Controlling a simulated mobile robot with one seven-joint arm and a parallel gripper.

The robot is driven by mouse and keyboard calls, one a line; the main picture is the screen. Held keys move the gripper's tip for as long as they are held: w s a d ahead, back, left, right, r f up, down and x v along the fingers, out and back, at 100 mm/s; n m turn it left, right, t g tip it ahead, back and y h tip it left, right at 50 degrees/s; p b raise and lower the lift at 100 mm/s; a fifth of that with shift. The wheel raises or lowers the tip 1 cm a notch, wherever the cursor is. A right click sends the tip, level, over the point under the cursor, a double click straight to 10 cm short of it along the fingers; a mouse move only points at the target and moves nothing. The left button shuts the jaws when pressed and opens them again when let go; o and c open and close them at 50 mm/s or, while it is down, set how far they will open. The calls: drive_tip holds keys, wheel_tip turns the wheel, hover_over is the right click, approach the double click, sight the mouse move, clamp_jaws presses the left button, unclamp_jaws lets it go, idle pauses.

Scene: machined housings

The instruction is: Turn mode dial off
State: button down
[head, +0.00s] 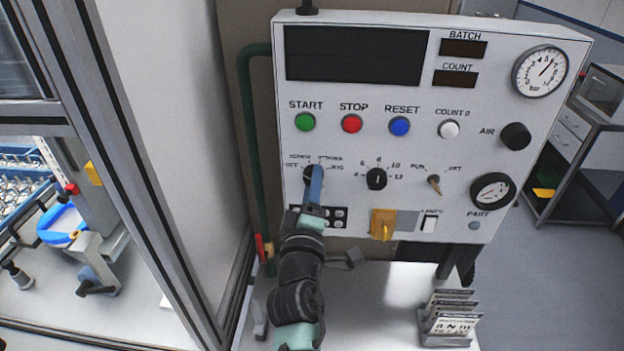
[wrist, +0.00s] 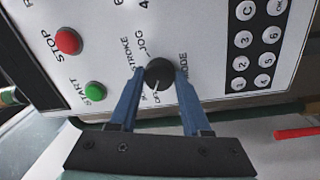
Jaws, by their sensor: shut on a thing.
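The mode dial (head: 309,172) is a round black knob on the left of the white control panel, ringed by small labels including OFF at its left and JOG at its right. In the wrist view the dial (wrist: 159,72) sits between the two blue fingers of my gripper (wrist: 158,78), which is shut on it. A pale pointer line on the dial faces the lower edge of that view, roughly toward the OFF lettering; its exact setting is hard to read. In the head view my gripper (head: 314,180) reaches up to the dial and partly covers it.
Green start (head: 305,122), red stop (head: 352,123) and blue reset (head: 399,126) buttons sit above the dial. A black selector (head: 376,179) is to its right. A keypad (wrist: 258,48) lies close by. A card rack (head: 449,318) stands on the bench below.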

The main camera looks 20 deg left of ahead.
drive_tip(key=shift+n+p, duration=0.4)
drive_tip(key=shift+n, duration=0.5)
drive_tip(key=shift+c, duration=1.8)
unclamp_jaws()
drive_tip(key=shift+s+d, duration=0.1)
drive_tip(key=p+v, duration=0.8)
drive_tip(key=v, duration=0.4)
drive_tip(key=shift+s, duration=0.35)
